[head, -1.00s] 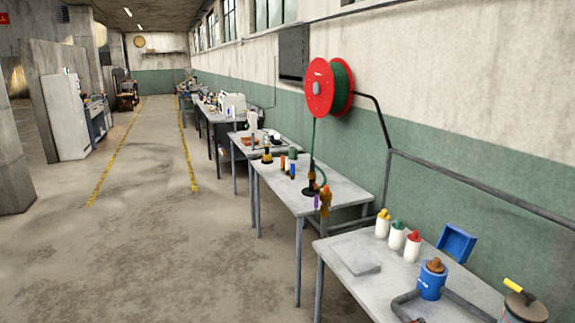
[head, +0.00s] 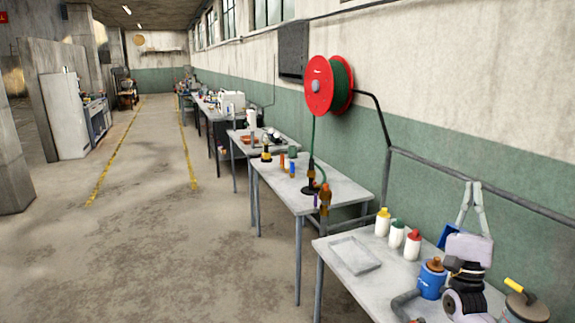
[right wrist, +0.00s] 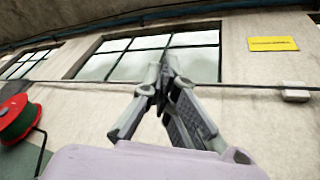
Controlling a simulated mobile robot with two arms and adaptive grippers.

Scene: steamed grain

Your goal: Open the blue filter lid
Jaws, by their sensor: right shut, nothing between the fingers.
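A blue filter canister (head: 430,286) stands upright on the near workbench at the lower right of the head view. A brown-orange cap (head: 434,264) sits on its top. My right gripper (head: 474,186) is up and behind the canister, to its right, pointing upward with its fingers shut and empty. The right wrist view shows the same shut fingertips (right wrist: 166,64) against the wall and window. The canister is not in the right wrist view, and my left gripper is in neither view.
White bottles with yellow, green and red caps (head: 397,235) stand left of the canister. A pot with a yellow handle (head: 524,308) stands at the right. A blue bin (head: 446,236) is partly hidden behind my gripper.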

